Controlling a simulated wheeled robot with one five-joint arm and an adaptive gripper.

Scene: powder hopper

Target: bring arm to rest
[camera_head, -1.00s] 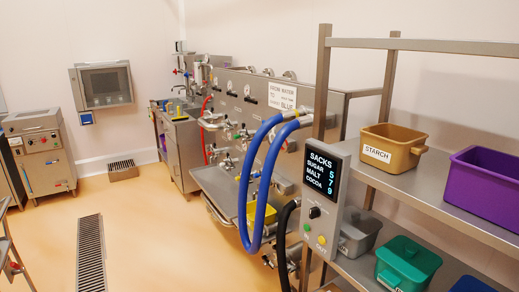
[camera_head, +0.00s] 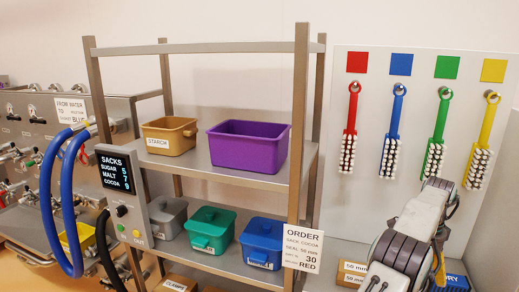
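My arm (camera_head: 425,215) shows at the lower right, in front of the brush board, as a pale grey link with dark rounded joint covers. It looks folded. I can make out no gripper fingers, so I cannot see whether my gripper is open or holds anything.
A steel rack (camera_head: 245,178) holds a tan starch bin (camera_head: 170,136), a purple bin (camera_head: 248,148), a grey bin (camera_head: 168,217), a green bin (camera_head: 210,230) and a blue bin (camera_head: 262,242). Coloured brushes hang on a white board (camera_head: 345,215). A blue hose (camera_head: 68,215) loops at left.

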